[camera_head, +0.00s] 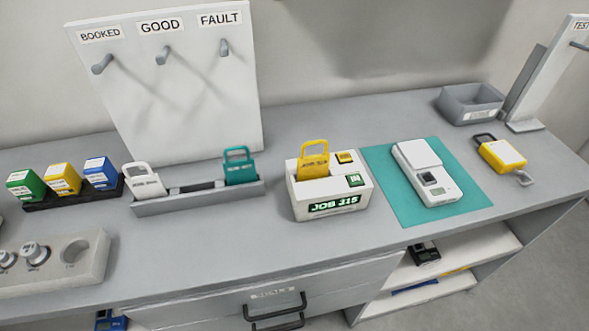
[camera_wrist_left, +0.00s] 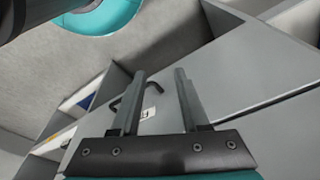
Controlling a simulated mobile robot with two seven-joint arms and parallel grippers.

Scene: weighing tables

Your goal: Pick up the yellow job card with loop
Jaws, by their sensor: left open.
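The yellow job card with loop (camera_head: 313,164) stands upright in a slot of the white JOB 315 box (camera_head: 305,203) on the bench in the head view. Its loop points up. My left gripper (camera_wrist_left: 159,92) shows only in the left wrist view. Its two fingers are apart with nothing between them, and it faces the grey drawer front and a dark handle (camera_wrist_left: 130,97) below the bench. The card is not in the wrist view. My right gripper is in neither view.
A grey rack (camera_head: 200,201) with a white and a teal looped card stands left of the box. A scale (camera_head: 427,172) on a teal mat (camera_head: 385,187) is to the right. A pegboard (camera_head: 165,90) stands behind. Bare bench lies before the box.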

